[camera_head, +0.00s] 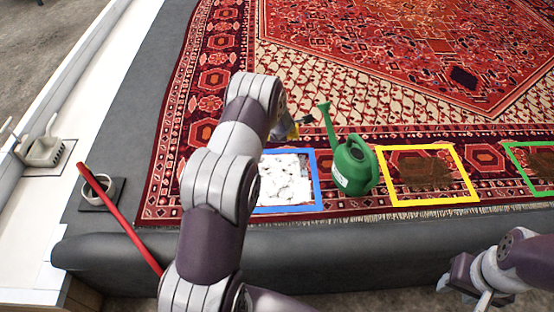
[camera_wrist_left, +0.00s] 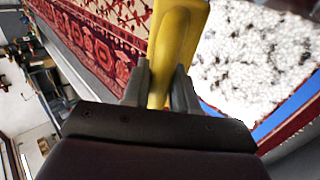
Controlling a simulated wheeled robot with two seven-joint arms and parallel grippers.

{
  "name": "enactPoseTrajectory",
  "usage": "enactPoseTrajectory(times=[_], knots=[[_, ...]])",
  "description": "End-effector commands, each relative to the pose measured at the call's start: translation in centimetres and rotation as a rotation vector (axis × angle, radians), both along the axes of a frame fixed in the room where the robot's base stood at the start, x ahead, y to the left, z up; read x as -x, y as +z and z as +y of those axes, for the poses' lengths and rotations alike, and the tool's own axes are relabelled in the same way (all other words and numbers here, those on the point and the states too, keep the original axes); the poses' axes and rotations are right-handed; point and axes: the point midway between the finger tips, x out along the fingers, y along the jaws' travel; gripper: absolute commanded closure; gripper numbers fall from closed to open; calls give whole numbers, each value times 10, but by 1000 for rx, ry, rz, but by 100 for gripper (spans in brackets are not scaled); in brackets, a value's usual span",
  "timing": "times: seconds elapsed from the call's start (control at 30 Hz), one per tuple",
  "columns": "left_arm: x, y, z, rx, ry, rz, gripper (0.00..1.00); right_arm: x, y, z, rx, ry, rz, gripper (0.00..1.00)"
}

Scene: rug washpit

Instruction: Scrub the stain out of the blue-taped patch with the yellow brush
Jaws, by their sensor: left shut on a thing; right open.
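The blue-taped patch (camera_head: 317,182) lies near the front edge of the rug, with white foam (camera_head: 285,180) over most of its inside. The foam also shows at the right of the left wrist view (camera_wrist_left: 255,60). My left gripper (camera_wrist_left: 160,92) is shut on the yellow brush (camera_wrist_left: 178,38). In the head view the brush (camera_head: 291,133) shows only in part behind my left arm, above the patch's far edge. I cannot tell whether its bristles touch anything. The stain is not visible under the foam. My right gripper (camera_head: 474,286) is open and empty at the lower right, in front of the rug.
A green watering can (camera_head: 352,168) stands just right of the blue patch. Yellow-taped (camera_head: 396,184) and green-taped (camera_head: 517,160) patches with brown stains lie further right. A red pole (camera_head: 130,230) leans at the left near a grey holder (camera_head: 45,150). A dark padded edge borders the rug.

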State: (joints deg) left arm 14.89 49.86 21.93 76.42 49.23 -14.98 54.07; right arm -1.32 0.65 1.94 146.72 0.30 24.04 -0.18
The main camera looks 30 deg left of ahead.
Motion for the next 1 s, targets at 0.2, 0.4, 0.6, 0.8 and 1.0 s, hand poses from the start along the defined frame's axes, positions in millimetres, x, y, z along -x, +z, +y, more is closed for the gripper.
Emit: enactPoseTrajectory(times=[0.2,0.4,0.6,0.8,1.0], knots=[[-1,-40,0,-1,0,-5,97,0,-41,0,0,0,-2,57],[-1,-59,0,-2,0,-3,97,-1,-58,0,0,0,-3,57],[-1,-85,0,-2,0,-3,97,0,-83,0,0,0,-2,57],[-1,-85,0,0,0,-3,97,0,-82,0,0,0,-2,57],[-1,-85,3,-1,-3,-5,97,0,-86,0,0,0,-2,57]])
